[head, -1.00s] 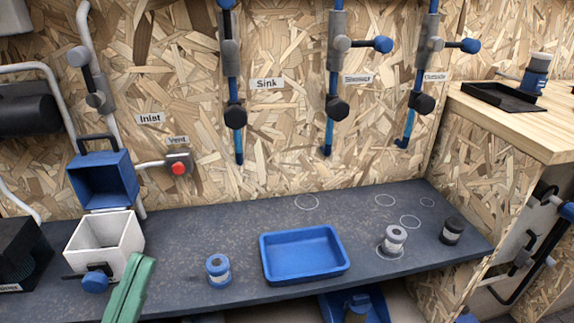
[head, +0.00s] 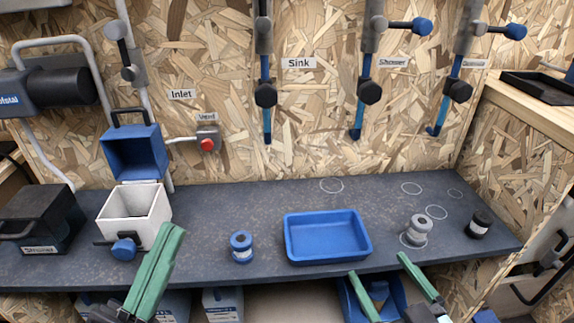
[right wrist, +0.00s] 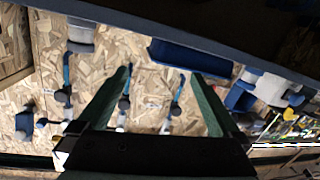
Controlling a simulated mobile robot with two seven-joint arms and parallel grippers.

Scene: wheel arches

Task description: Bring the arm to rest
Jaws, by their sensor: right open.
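My right gripper (head: 378,264) has come up at the lower middle right of the head view, below the counter's front edge. Its two green fingers stand wide apart with nothing between them. In the right wrist view the same fingers (right wrist: 162,72) are spread and empty. My left gripper (head: 178,228) is at the lower left, in front of the white open box (head: 122,220). Its green fingers lie side by side, closed, with nothing visible between them.
The dark counter (head: 220,200) carries a blue tray (head: 328,258), a blue-capped jar (head: 241,247), a grey jar (head: 418,230) and a black-capped jar (head: 480,224). A black box (head: 38,215) stands at the left. Blue pipes with valves hang on the wall behind.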

